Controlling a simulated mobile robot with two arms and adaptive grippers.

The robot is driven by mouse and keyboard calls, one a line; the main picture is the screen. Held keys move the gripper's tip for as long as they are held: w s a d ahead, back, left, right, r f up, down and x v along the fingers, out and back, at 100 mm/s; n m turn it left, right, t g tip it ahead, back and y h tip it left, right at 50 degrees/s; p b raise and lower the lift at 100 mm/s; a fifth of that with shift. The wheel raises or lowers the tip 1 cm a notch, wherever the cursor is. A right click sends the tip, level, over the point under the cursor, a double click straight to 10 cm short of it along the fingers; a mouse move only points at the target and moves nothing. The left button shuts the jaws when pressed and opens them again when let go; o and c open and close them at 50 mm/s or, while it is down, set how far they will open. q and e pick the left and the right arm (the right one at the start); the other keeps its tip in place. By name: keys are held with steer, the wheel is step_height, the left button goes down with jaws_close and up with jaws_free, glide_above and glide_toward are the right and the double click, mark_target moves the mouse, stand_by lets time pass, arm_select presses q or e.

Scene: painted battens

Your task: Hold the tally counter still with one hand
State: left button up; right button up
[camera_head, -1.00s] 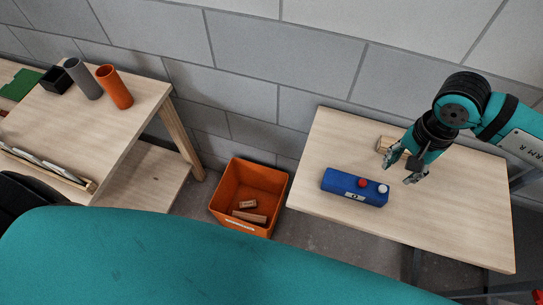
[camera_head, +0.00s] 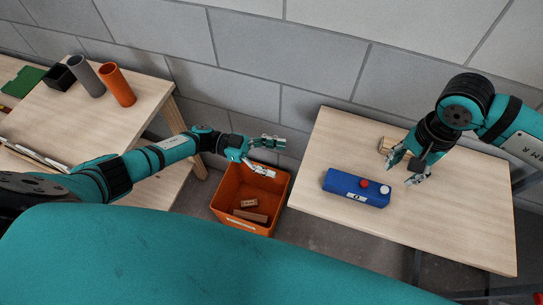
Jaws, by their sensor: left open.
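The tally counter is a blue box (camera_head: 343,187) with a red button, a white button and a small display on its front. It lies on the right table, touched by neither gripper. My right gripper (camera_head: 402,171) is above that table, just behind and right of the counter, its fingers spread apart with nothing seen between them. My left gripper (camera_head: 275,157) is open and empty above the back of the orange bin, left of the right table.
The orange bin (camera_head: 228,187) on the floor holds a few wooden pieces. A wooden block (camera_head: 386,144) lies behind my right gripper on the right table (camera_head: 460,220). The left table (camera_head: 85,125) carries grey (camera_head: 86,77) and orange (camera_head: 117,86) tubes and a black box (camera_head: 58,77).

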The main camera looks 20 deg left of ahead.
arm_select(q)
steer(key=g, duration=0.1)
glide_toward(335, 177)
steer(key=shift+m, duration=0.3)
steer(key=d, duration=1)
steer(key=shift+f, duration=0.35)
steer(key=c, duration=1.4)
arm_select(e)
jaws_close()
